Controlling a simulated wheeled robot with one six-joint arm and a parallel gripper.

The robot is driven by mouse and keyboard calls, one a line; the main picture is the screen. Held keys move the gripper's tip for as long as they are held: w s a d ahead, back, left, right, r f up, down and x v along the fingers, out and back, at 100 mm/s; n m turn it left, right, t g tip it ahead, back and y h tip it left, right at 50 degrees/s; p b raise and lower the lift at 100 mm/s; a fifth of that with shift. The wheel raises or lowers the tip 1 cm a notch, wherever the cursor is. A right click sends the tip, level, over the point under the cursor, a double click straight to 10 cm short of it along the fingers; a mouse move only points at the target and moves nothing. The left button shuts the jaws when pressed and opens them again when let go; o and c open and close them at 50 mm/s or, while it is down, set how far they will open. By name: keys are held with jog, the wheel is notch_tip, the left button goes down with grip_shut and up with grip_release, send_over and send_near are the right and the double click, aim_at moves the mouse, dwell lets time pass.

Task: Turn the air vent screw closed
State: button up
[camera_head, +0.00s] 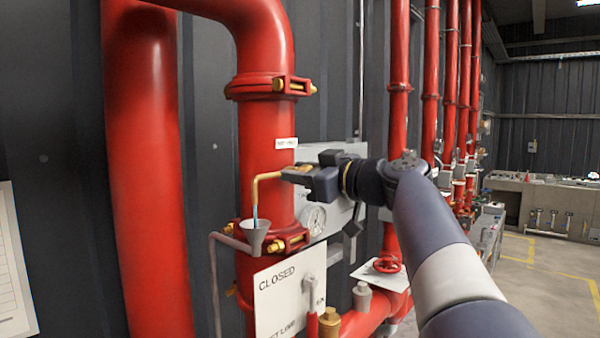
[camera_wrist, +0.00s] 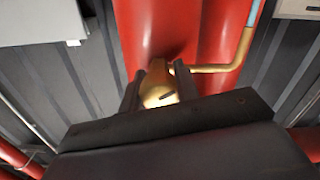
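The brass air vent screw (camera_wrist: 160,94) sits on the red pipe, its slotted head slanted in the wrist view. A thin brass outlet tube (camera_head: 266,178) runs from the vent and bends down. Blue water (camera_head: 255,216) shows below its end, above a grey funnel (camera_head: 254,236). My gripper (camera_head: 292,174) is at the vent, in front of the red pipe (camera_head: 265,130). In the wrist view its two dark fingers (camera_wrist: 159,88) stand on either side of the screw head, with no clear gap, and look shut on it. In the head view the gripper hides the screw.
A pressure gauge (camera_head: 314,219) and a grey box (camera_head: 335,215) are just behind and below my gripper. A white "CLOSED" sign (camera_head: 280,292) hangs below the funnel. A red valve wheel (camera_head: 387,265) is at lower right. Open floor (camera_head: 535,260) lies at far right.

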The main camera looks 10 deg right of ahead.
jog(key=c, duration=0.5)
jog(key=shift+o, duration=0.2)
jog(key=shift+m, duration=0.3)
jog(key=shift+w+d+f+m+p, duration=0.1)
jog(key=shift+m+p, duration=0.9)
jog(key=shift+m, duration=4.8)
jog(key=shift+d+f+m+p, duration=0.1)
jog(key=shift+m+p, duration=0.9)
jog(key=shift+m, duration=4.8)
